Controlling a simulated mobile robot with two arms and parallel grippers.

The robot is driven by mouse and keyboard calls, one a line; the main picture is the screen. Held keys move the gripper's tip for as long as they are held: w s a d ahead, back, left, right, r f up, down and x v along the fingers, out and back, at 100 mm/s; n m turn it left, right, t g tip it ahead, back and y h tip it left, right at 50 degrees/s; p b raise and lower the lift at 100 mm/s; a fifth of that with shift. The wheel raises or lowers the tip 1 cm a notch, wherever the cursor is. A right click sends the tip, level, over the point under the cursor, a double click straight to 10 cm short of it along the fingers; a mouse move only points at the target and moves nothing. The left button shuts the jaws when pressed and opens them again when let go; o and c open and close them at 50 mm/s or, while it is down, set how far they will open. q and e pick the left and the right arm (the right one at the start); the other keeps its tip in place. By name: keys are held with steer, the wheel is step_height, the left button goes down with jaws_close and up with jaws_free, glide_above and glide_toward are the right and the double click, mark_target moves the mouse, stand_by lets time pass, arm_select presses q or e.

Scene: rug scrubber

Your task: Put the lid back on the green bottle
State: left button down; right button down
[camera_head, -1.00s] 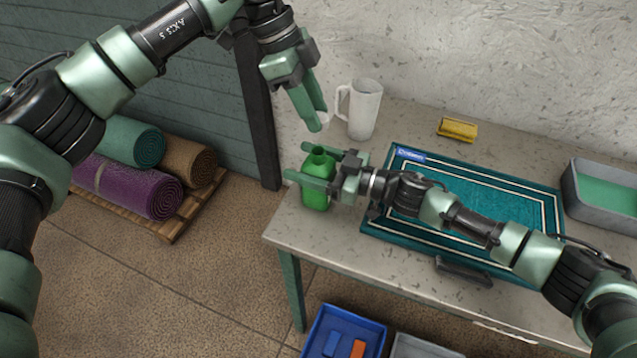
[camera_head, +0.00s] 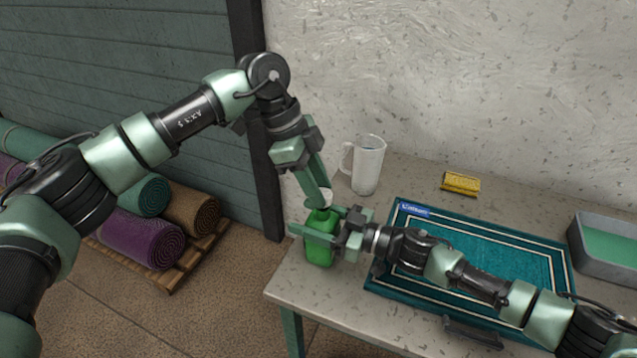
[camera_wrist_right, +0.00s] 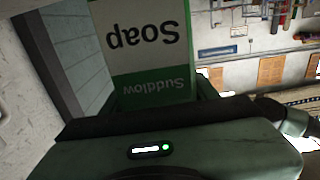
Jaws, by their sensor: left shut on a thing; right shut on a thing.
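The green bottle (camera_head: 320,252) stands upright at the left end of the table. My right gripper (camera_head: 322,232) is shut on it from the right. In the right wrist view the bottle (camera_wrist_right: 153,45) fills the space ahead of the gripper, with its "Soap" label upside down. The lid is right over the bottle's mouth. The mouth is hidden by the lid and fingers, so I cannot tell whether they touch.
A yellow block (camera_head: 461,184) lies near the wall. A teal rug (camera_head: 490,262) lies on the table (camera_head: 300,284), beneath my right arm. A grey tray (camera_head: 600,262) is at the far right. Rolled rugs (camera_head: 140,236) lie on a floor pallet.

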mark_target(324, 189)
arm_select(q)
steer(key=shift+f, duration=0.15)
steer(key=shift+f, duration=0.75)
steer(key=shift+f, duration=0.6)
stand_by(0.3)
steer(key=m, duration=0.2)
steer(key=m+g, duration=0.1)
steer(key=shift+w+d+m+y, duration=0.2)
steer(key=shift+m+y, duration=0.1)
steer(key=shift+m, duration=0.1)
steer(key=m+g+y, duration=0.1)
steer(key=m, duration=0.2)
steer(key=shift+w+d+m, duration=0.1)
steer(key=shift+m, duration=0.3)
steer(key=m+y, duration=0.1)
steer(key=m, duration=0.1)
steer(key=m+g+y, duration=0.1)
steer(key=m, duration=0.2)
steer(key=shift+d+m, duration=0.2)
steer(key=shift+m, duration=0.1)
steer(key=m+y, duration=0.1)
steer(key=m, duration=0.2)
